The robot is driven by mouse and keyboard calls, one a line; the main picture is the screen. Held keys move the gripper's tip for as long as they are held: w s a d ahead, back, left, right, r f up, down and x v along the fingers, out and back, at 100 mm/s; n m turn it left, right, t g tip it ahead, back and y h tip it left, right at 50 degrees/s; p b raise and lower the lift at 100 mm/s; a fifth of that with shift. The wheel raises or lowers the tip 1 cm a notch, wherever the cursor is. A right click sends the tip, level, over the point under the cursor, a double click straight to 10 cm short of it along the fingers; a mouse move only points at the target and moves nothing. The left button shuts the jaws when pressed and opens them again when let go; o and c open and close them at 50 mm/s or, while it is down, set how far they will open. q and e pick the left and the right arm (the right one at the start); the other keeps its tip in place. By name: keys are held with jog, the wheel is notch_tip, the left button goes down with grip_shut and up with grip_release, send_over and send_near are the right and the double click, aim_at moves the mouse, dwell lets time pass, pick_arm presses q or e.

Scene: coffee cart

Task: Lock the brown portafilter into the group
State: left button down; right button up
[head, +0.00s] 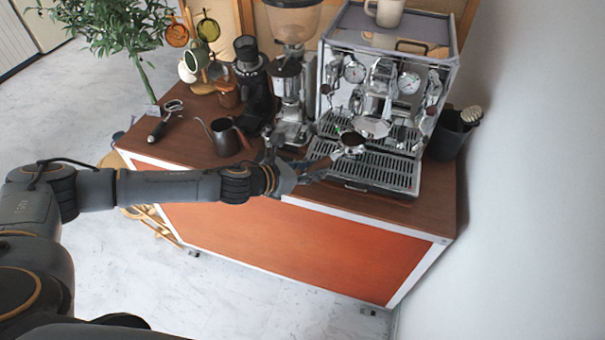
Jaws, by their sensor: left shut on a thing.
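The brown portafilter (351,142) shows in the head view in front of the espresso machine (345,90). Its round metal basket is just below and in front of the group (373,124), and its handle points down and left. The basket appears apart from the group, but the exact gap is hard to tell. My left gripper (308,170) is shut on the portafilter's handle and partly hides it. My right gripper is not in view.
The slotted drip tray (376,175) lies below the portafilter. A grinder (291,85) and a dark kettle (226,137) stand left of the machine. A dark bin (449,138) stands to its right by the wall. A mug (384,12) sits on top of the machine.

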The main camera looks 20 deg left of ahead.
aim_at(326, 158)
pick_arm(q)
jog(key=shift+w+d+r+b, duration=0.1)
jog(key=shift+w+d+b, duration=0.05)
jog(key=shift+w+d, duration=0.55)
jog(key=shift+w+d+f+b, duration=0.1)
jog(key=shift+w+d, duration=0.35)
jog(key=shift+w, duration=0.4)
jog(key=shift+w+d+r+b, duration=0.1)
jog(key=shift+w+d+b, duration=0.05)
jog(key=shift+w+d, duration=0.55)
jog(key=shift+w+r, duration=0.1)
jog(key=shift+w, duration=0.25)
jog(key=shift+r, duration=1.2)
jog(key=shift+d, duration=0.1)
dwell(0.4)
jog(key=shift+s+d+n+t+y, duration=0.4)
jog(key=shift+d+n+y, duration=0.2)
jog(key=shift+n, duration=0.1)
jog(key=shift+s, duration=0.1)
jog(key=shift+s+d+f+n+t+y, duration=0.15)
jog(key=shift+s+d+n+t+y, duration=0.15)
jog(key=shift+d+n+y, duration=0.35)
jog(key=shift+s+d+n+t+y, duration=0.2)
jog(key=shift+d+n+t+y, duration=0.1)
jog(key=shift+d+n+y, duration=0.4)
